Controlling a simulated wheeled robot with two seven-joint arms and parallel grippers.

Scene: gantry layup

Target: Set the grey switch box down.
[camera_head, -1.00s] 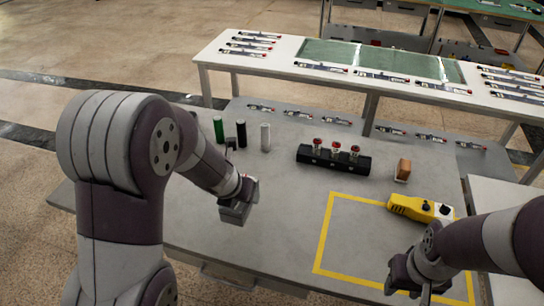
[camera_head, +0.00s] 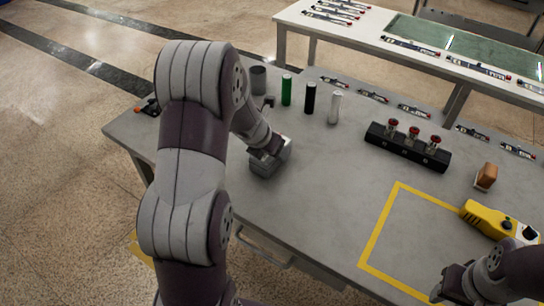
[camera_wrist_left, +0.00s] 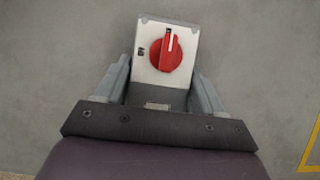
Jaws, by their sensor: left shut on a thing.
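My left gripper (camera_head: 272,150) is shut on the grey switch box (camera_head: 266,165), at the left part of the grey table. In the left wrist view, the switch box (camera_wrist_left: 150,72) has a pale face with a red rotary knob and sits between the two fingers of the left gripper (camera_wrist_left: 165,88). I cannot tell whether its underside touches the table. My arm partly covers it in the head view. My right gripper (camera_head: 452,287) is low at the right, near the yellow tape outline; its fingers are too unclear to read.
Green (camera_head: 286,90), black (camera_head: 310,98) and white (camera_head: 335,107) cylinders stand behind the box, near a dark cup (camera_head: 259,78). A black block with red knobs (camera_head: 407,147), a brown block (camera_head: 486,177) and a yellow tool (camera_head: 490,219) lie rightward. Bare grey table surrounds the box.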

